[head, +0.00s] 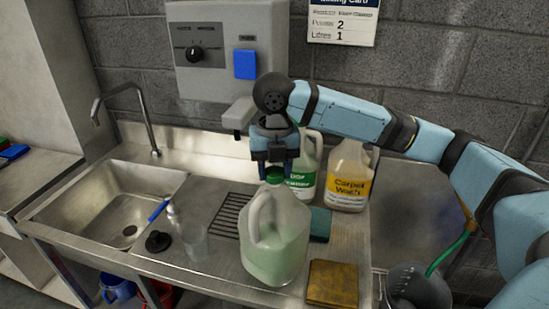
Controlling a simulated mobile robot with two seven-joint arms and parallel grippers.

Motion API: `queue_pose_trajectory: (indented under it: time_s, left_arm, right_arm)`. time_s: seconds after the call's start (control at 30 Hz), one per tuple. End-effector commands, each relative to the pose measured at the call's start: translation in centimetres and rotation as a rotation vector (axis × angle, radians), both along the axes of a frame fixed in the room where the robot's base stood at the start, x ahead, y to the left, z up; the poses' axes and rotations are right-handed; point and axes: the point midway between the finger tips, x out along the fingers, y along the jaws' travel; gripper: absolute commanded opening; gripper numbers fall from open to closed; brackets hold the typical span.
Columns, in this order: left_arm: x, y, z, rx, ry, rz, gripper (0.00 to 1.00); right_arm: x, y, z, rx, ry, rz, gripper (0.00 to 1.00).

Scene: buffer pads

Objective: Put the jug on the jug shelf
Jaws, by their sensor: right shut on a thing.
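A translucent jug (277,245) with pale green liquid and a green cap is at the front middle of the steel counter. Its handle faces left. My right gripper (278,168) points down from above and is shut on the jug at its capped top. The fingertips partly hide the cap. The jug looks upright; I cannot tell whether its base touches the counter. I cannot make out a jug shelf for certain. My left gripper is not in view.
Behind stand a green-labelled jug (303,182) and a Carpet Wash jug (347,178). Around the held jug are a clear cup (194,243), a brown pad (333,283) and a green pad (320,224). A sink (110,205) is left; a dark bucket (417,288) is lower right.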

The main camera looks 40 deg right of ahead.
Motion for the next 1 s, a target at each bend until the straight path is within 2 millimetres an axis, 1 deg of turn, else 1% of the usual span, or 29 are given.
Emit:
queue_pose_trajectory:
  time_s: [0.07, 0.3, 0.37, 0.73, 0.77, 0.8, 0.87, 1.0]
  left_arm:
    - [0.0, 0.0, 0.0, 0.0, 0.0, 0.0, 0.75]
    - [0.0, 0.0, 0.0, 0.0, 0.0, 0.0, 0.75]
    - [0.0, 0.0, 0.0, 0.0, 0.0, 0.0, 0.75]
    - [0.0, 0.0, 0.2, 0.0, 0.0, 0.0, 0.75]
    - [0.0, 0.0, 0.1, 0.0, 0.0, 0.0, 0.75]
    - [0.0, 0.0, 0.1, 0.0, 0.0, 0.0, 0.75]
    - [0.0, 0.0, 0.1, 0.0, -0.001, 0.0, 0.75]
    - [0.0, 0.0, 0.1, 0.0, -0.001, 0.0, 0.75]
  right_arm:
    - [0.0, 0.0, -0.4, 0.0, 0.0, 0.0, 0.0]
    - [0.0, 0.0, -3.4, 0.0, 0.0, 0.0, 0.0]
    - [0.0, -0.1, -3.9, 0.0, -0.001, 0.0, 0.0]
    - [0.0, 0.0, -4.1, 0.0, -0.001, 0.0, 0.0]
    - [0.0, 0.0, -4.4, -0.001, 0.003, 0.0, 0.46]
    - [0.0, 0.0, -4.4, 0.0, 0.001, 0.0, 0.55]
    - [0.0, 0.0, -4.4, 0.0, 0.001, 0.0, 0.69]
    - [0.0, 0.0, -4.4, 0.0, 0.001, 0.0, 0.69]
